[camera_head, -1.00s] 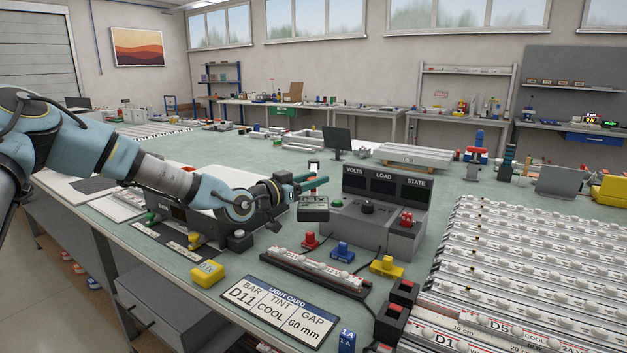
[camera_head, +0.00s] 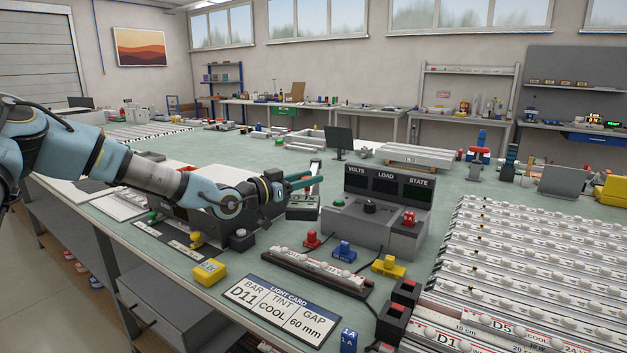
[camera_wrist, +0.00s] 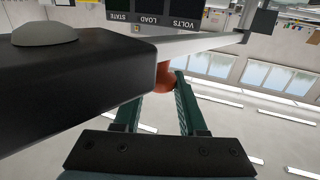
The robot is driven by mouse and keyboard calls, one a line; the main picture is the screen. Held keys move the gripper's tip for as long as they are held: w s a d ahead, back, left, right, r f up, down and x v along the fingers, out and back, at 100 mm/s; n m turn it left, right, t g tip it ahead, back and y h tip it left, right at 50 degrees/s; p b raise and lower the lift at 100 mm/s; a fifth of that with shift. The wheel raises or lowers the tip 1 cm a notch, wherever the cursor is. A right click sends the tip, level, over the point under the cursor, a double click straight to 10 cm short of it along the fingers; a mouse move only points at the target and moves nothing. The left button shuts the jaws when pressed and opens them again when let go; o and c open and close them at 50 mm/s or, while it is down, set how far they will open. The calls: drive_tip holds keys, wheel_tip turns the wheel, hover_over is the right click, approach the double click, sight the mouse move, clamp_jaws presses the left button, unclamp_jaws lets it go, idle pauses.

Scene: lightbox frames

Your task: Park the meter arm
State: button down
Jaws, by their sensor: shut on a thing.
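The meter arm's dark boxy head (camera_head: 303,206) hangs at the left of the grey console with VOLTS, LOAD and STATE displays (camera_head: 388,207). My gripper (camera_head: 313,181) is beside and above this head, its green fingers pointing right. In the wrist view the dark head (camera_wrist: 70,85) fills the left side, with a pale dome on it and a grey bar (camera_wrist: 205,44) running off to the right. An orange-brown knob (camera_wrist: 164,78) sits between my fingers, and my gripper (camera_wrist: 162,92) is shut on it. The arm's base is not clear to me.
A light card (camera_head: 281,308), yellow block (camera_head: 208,272), and bar in a dark holder (camera_head: 315,272) lie in front. Red, blue and yellow pieces stand near the console. Long light bars (camera_head: 540,260) fill the right.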

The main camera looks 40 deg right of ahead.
drive_tip(key=w+a+m+g+y, duration=0.1)
drive_tip(key=w+a+m+g, duration=0.1)
drive_tip(key=w+a+g, duration=0.1)
drive_tip(key=w+a+m+g+y+p, duration=0.1)
drive_tip(key=w+a+m+g, duration=0.2)
drive_tip(key=w+g, duration=0.2)
drive_tip(key=shift+w, duration=1.45)
drive_tip(key=shift+r, duration=0.1)
drive_tip(key=shift+c, duration=2.4)
unclamp_jaws()
drive_tip(key=shift+m, duration=0.3)
